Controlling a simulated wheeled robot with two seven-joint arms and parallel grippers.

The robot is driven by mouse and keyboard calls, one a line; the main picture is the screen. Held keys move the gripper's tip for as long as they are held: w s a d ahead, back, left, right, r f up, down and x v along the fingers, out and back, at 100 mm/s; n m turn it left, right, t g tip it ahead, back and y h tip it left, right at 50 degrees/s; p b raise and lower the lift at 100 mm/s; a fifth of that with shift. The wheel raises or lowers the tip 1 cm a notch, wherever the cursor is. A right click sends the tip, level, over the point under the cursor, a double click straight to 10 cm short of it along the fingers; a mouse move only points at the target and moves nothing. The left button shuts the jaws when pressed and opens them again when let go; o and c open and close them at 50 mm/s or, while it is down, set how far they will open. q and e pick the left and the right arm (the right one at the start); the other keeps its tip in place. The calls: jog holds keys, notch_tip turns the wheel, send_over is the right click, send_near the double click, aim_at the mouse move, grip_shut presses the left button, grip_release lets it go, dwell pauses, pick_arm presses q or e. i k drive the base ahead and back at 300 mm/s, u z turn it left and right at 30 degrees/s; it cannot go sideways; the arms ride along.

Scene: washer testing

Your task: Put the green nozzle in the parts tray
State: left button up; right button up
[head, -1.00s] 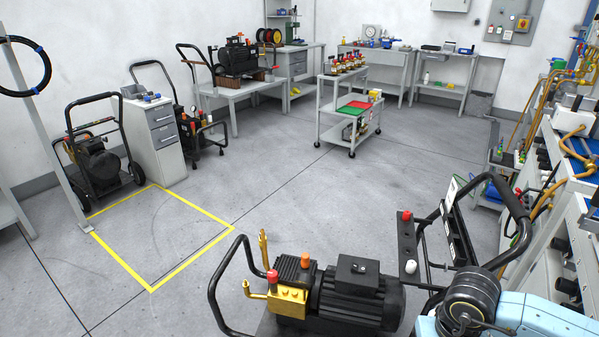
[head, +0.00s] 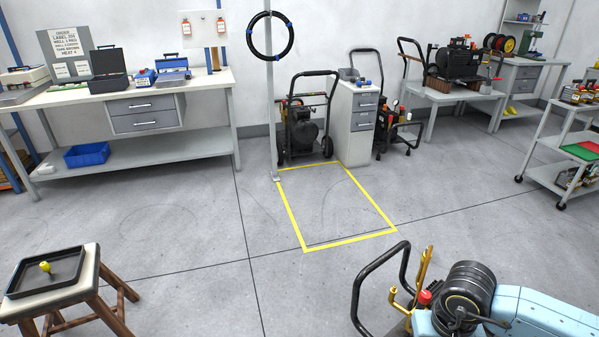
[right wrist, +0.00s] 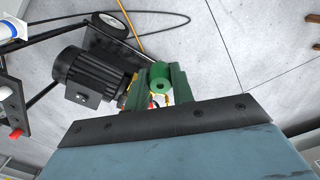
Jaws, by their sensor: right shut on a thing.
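The green nozzle (right wrist: 160,86) is a short green cylinder with a hole in its end face. In the right wrist view my right gripper (right wrist: 160,77) is shut on it, with the jaws on both sides. In the head view my right arm comes in at the bottom right, and its gripper and the nozzle cannot be made out. The parts tray is a shallow black tray (head: 20,290) on a wooden stool at the lower left, apart from the arm. A yellow nozzle (head: 45,268) stands in it. My left gripper is not in view.
A pressure washer with a black hoop handle (head: 358,300) stands close by my right arm; its motor (right wrist: 92,77) shows in the right wrist view. The wooden stool (head: 85,305) carries the tray. The floor between stool and washer is clear. A workbench (head: 215,85) stands behind.

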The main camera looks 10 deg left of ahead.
aim_at(52, 268)
jog(key=u, duration=2.35)
jog(key=i, duration=2.05)
jog(key=u, duration=0.1)
